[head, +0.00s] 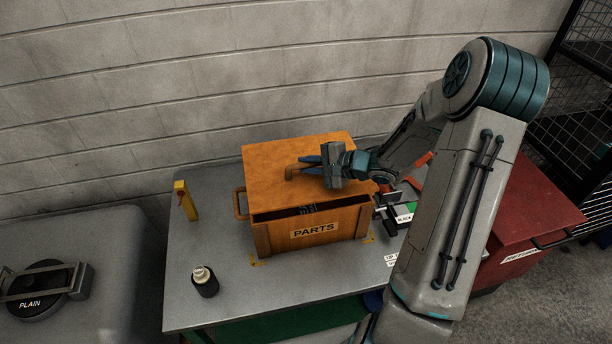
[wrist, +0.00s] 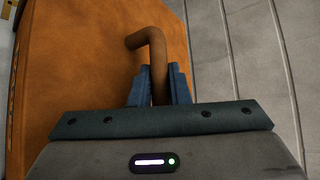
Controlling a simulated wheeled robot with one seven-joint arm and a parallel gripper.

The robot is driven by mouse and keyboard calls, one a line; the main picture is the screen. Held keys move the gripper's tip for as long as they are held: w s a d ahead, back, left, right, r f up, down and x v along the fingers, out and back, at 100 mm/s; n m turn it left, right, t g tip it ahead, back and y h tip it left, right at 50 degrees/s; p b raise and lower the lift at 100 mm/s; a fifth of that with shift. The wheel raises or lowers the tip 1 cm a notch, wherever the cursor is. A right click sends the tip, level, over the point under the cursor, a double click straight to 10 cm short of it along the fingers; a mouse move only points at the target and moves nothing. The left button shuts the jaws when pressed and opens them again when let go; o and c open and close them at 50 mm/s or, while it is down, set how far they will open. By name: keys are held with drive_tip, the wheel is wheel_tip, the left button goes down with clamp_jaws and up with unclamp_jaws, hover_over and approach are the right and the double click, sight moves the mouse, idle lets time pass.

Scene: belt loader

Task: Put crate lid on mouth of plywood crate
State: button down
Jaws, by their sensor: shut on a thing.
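The plywood crate (head: 280,236), orange-brown with a PARTS label, stands on the grey table. The crate lid (head: 275,180) is a flat orange panel over the crate's top. A dark gap shows between the lid and the crate's front wall, with something dark inside, so the lid is not flush along the front. The lid also shows in the wrist view (wrist: 80,90). My gripper (head: 305,168) is shut on the lid's brown bar handle; the blue fingers (wrist: 158,85) are on both sides of the handle in the wrist view. The crate's back rim is hidden.
The grey table (head: 210,250) holds a yellow post (head: 185,200) on the left and a dark bottle (head: 204,282) in front. A block wall rises behind. A red cabinet (head: 520,210) stands at right.

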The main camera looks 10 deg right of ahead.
sight(307, 175)
drive_tip(key=shift+w+a+f, duration=0.15)
drive_tip(key=shift+w+a, duration=0.05)
drive_tip(key=shift+f, duration=0.3)
wheel_tip(307, 175, down, 3)
drive_tip(key=shift+f, duration=0.2)
drive_tip(key=c, duration=1.4)
unclamp_jaws()
drive_tip(key=shift+o, duration=0.2)
